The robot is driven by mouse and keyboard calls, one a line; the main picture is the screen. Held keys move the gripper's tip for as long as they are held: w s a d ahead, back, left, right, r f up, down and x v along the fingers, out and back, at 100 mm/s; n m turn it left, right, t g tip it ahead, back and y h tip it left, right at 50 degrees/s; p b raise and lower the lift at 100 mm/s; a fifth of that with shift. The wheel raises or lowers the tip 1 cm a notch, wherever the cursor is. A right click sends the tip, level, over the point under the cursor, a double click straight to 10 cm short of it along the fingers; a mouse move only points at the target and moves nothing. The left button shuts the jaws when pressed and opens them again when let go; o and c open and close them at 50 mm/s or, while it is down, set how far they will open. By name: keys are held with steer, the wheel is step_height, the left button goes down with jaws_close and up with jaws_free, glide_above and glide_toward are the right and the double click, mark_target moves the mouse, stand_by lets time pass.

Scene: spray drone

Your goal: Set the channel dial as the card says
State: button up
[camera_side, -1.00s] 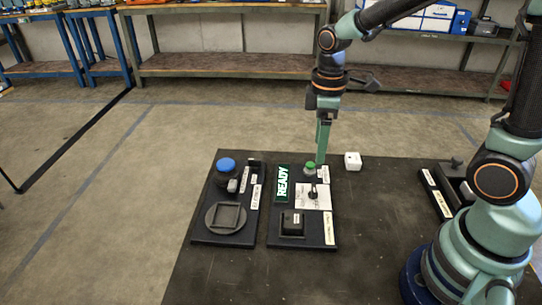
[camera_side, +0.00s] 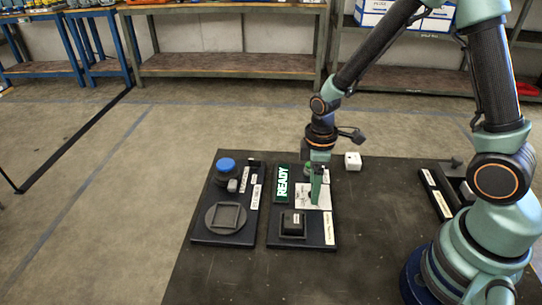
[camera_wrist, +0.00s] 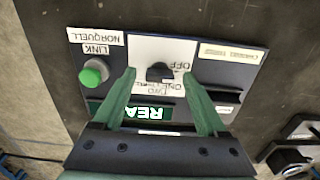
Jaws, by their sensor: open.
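The channel dial is a small black knob (camera_wrist: 158,72) on a white plate (camera_wrist: 180,52) marked OFF, ONE and TWO in the wrist view. My gripper (camera_wrist: 162,76) is open, with a green finger on each side of the knob. Whether the fingers touch it I cannot tell. In the side view my gripper (camera_side: 316,200) is low over the white plate (camera_side: 302,196) and hides the knob. A lit READY sign (camera_side: 282,184) stands beside the plate; part of it also shows in the wrist view (camera_wrist: 148,112). I see no readable card giving a setting.
A green button (camera_wrist: 92,74) labelled LINK sits left of the dial in the wrist view. A white cube (camera_side: 352,161) lies behind, to the right.

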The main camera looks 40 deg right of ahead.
steer(key=shift+f, duration=0.15)
jaws_close()
steer(key=shift+m, duration=0.4)
steer(key=m, duration=0.3)
steer(key=shift+m, duration=0.3)
steer(key=m, duration=0.4)
steer(key=shift+m, duration=0.3)
jaws_free()
